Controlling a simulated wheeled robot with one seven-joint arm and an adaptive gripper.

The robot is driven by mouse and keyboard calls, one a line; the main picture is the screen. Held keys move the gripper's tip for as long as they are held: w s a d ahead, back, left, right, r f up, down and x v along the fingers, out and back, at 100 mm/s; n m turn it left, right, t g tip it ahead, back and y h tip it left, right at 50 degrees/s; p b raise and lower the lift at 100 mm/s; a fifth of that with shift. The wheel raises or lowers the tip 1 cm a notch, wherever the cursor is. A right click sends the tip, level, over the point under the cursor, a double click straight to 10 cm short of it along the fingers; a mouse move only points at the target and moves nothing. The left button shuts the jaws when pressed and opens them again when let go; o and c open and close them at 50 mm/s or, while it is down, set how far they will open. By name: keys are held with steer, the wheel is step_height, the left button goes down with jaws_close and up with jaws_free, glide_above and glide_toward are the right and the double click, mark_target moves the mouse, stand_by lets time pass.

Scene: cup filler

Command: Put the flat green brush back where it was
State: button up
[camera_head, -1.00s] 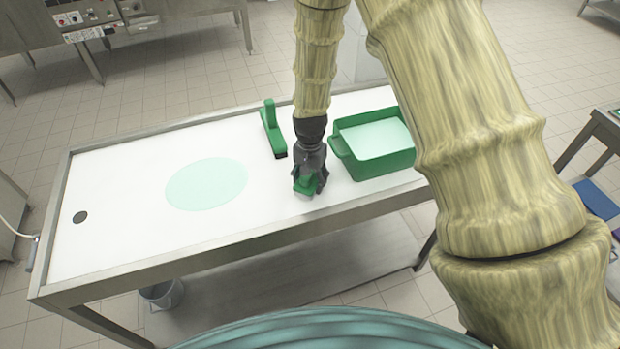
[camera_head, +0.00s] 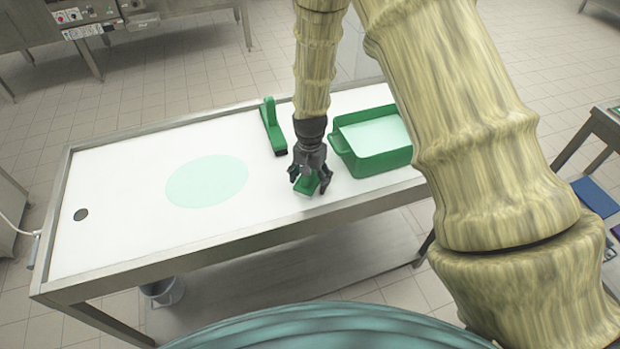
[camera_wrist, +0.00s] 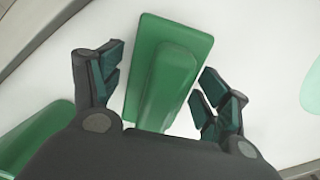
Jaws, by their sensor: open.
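The flat green brush (camera_head: 307,185) lies on the white table top, near its front edge and left of the green tub. In the wrist view the brush (camera_wrist: 170,68) lies between my two fingers, with a raised block along its middle. My gripper (camera_head: 309,179) is over it with its fingers spread; in the wrist view my gripper (camera_wrist: 163,88) shows a gap on each side of the brush. The near end of the brush is hidden by the gripper body.
A green tub (camera_head: 378,165) with pale liquid stands right of my gripper. A second green brush with an upright handle (camera_head: 270,125) stands behind and left. A pale green round patch (camera_head: 207,181) and a dark hole (camera_head: 81,214) mark the table's left side, otherwise clear.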

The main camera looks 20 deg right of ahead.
steer(key=shift+r, duration=0.15)
steer(key=shift+r+b, duration=1.8)
steer(key=shift+r, duration=4.15)
